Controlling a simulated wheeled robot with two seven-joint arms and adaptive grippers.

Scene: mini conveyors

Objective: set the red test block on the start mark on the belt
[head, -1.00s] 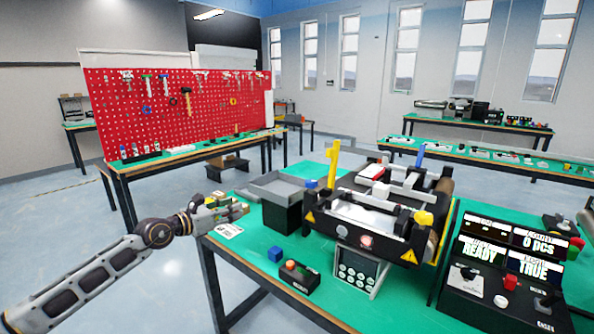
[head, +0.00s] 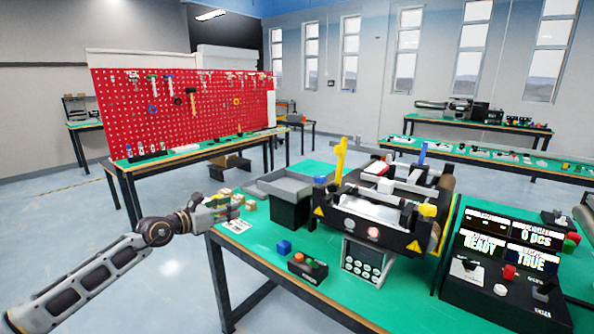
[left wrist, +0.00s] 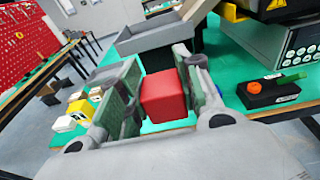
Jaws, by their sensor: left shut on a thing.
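The red test block (left wrist: 163,97) sits between the two fingers of my left gripper (left wrist: 160,100) in the left wrist view, and the gripper is shut on it. In the head view my left gripper (head: 228,209) is over the near left corner of the green table, left of the mini conveyor (head: 362,214); the block is hard to make out there. The conveyor's belt (head: 368,193) is partly hidden by its frame and rollers. I cannot make out the start mark. My right gripper is not in view.
A grey bin (head: 290,207) stands between my left gripper and the conveyor. A control console (head: 500,265) stands at right.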

